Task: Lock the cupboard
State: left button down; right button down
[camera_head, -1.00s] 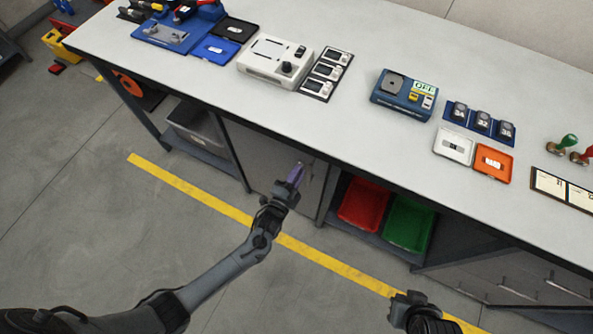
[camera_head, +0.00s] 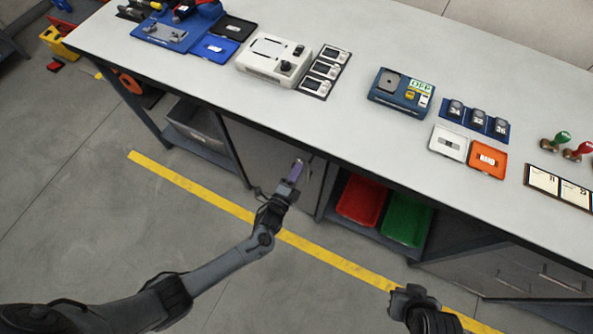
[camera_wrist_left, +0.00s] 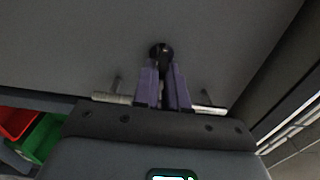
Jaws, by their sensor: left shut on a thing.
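The cupboard is the grey-doored unit (camera_head: 262,150) under the bench, left of the red and green bins. In the left wrist view its grey door (camera_wrist_left: 80,40) fills the upper part. A round black lock (camera_wrist_left: 161,49) sits on the door, with a silver bar handle (camera_wrist_left: 112,98) on posts below it. My left gripper (camera_head: 298,167) is at the door; its purple fingers (camera_wrist_left: 163,82) point at the lock and are shut on a small dark piece there, apparently a key. The fingers hide most of that piece and the handle's middle. My right gripper (camera_head: 407,298) is low, away from the bench; its fingers are unclear.
A red bin (camera_head: 362,200) and a green bin (camera_head: 407,220) stand on the open shelf right of the cupboard. The bench top (camera_head: 340,125) overhangs the door and carries several devices. A yellow line (camera_head: 190,184) runs along the clear floor.

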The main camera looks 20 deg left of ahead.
pick_arm(q)
jog(key=c, duration=1.3)
grip_release()
jog(key=shift+o, duration=0.2)
jog(key=shift+s, duration=0.1)
jog(key=s+a+p, duration=0.1)
jog(key=s+p, duration=0.1)
jog(key=s, duration=0.8)
jog(key=shift+s, duration=0.3)
